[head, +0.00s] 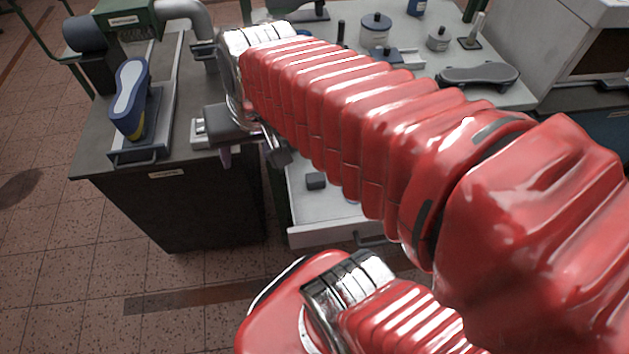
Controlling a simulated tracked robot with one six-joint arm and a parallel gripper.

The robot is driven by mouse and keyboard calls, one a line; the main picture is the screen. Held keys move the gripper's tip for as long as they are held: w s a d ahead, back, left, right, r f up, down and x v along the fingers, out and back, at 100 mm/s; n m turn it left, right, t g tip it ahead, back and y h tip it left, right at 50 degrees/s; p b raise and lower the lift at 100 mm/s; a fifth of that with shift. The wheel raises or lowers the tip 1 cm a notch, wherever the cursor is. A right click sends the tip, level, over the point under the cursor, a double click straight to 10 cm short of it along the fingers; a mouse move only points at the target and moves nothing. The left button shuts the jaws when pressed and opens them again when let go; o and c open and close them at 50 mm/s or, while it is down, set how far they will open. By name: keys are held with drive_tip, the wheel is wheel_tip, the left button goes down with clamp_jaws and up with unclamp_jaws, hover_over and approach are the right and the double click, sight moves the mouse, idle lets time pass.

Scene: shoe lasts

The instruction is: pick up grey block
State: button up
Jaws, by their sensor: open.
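A small dark grey block (316,181) lies on the pale floor of an open drawer (325,207), near its left side. My gripper (254,153) hangs at the end of my red-sleeved arm, to the left of the block and a little higher in the picture. It is open, and nothing shows between its fingers. It is apart from the block in the picture; the height between them is hard to judge. My arm hides the right and back parts of the drawer.
A dark bench (95,155) on the left bears a blue shoe last (130,97) in a tray and a green machine (125,20). A light worktop (512,97) behind my arm holds tins (376,30) and a dark sole-shaped piece (478,75). The tiled floor is clear in front.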

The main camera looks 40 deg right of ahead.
drive_tip(key=w+d+f+m+g+y, duration=0.2)
drive_tip(key=d+f+m, duration=0.6)
drive_tip(key=d+m, duration=0.4)
drive_tip(key=m+y, duration=0.2)
drive_tip(key=m, duration=0.6)
approach(316, 176)
wheel_tip(316, 176, up, 3)
drive_tip(key=s, duration=0.1)
drive_tip(key=shift+d+r+t, duration=0.1)
drive_tip(key=shift+d+t, duration=0.2)
drive_tip(key=shift+d, duration=0.05)
drive_tip(key=x, duration=0.8)
drive_tip(key=shift+f, duration=0.3)
drive_tip(key=shift+x, duration=2.65)
drive_tip(key=shift+s+d, duration=0.1)
drive_tip(key=shift+c, duration=0.5)
